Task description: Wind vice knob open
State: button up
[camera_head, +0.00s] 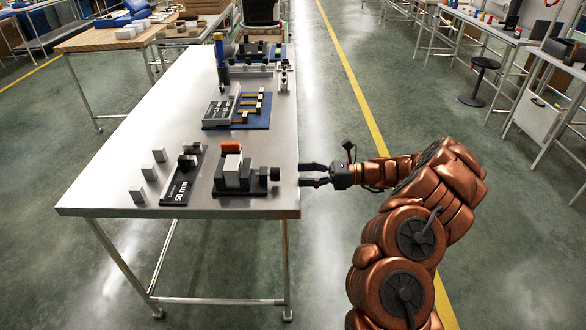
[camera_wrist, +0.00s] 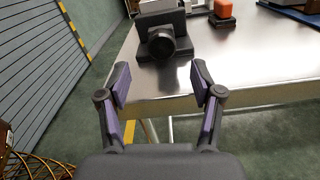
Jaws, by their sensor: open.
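The vice (camera_head: 233,176) is a dark block with a light grey block (camera_head: 232,166) in it, near the front right corner of the steel table. Its round black knob (camera_head: 270,173) points to the right, toward my gripper (camera_head: 314,175). The knob also shows in the wrist view (camera_wrist: 170,46), ahead of the fingers and slightly above the space between them. My gripper in the wrist view (camera_wrist: 161,86) is open and empty, with its purple-lined fingers spread wide. It is just off the table's right edge, apart from the knob.
An orange block (camera_head: 231,146) lies behind the vice. A black "50 mm" plate (camera_head: 182,177) and small grey blocks (camera_head: 148,172) are to its left. A blue board (camera_head: 238,118) is farther back. The steel table's (camera_head: 110,190) right edge lies between gripper and vice; the aisle is clear.

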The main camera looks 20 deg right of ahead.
aim_at(281, 184)
jog(key=shift+x, duration=3.5)
jog(key=shift+f, duration=0.1)
jog(key=c, duration=1.1)
jog(key=shift+d, duration=0.25)
jog(key=shift+c, duration=0.2)
jog(key=shift+a, duration=0.25)
